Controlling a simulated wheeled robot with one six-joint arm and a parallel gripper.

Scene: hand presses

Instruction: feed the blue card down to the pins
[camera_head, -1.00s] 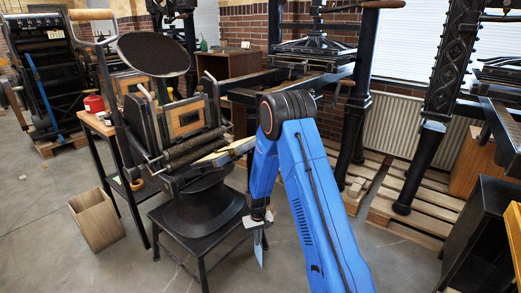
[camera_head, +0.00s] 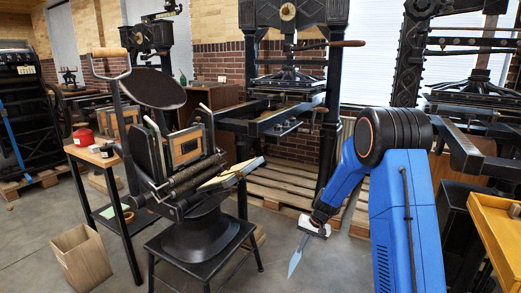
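The blue card (camera_head: 297,256) shows as a narrow pale blue sliver hanging tilted below my gripper (camera_head: 306,234). My gripper is small in view and appears shut on the card's upper end. The card is clear of the floor and apart from the press. The small black hand press (camera_head: 187,165) stands left of my gripper, with a round ink disc (camera_head: 153,88) on top, rollers (camera_head: 190,178) in front and a wood-framed part (camera_head: 187,146) behind them. The pins are too small to make out.
The press rests on a black stand (camera_head: 205,250). A board with pale sheets (camera_head: 232,173) juts from its right side. A wooden bin (camera_head: 82,258) stands at lower left, and a yellow-orange table (camera_head: 497,228) at right. Large presses and pallets (camera_head: 280,200) fill the back.

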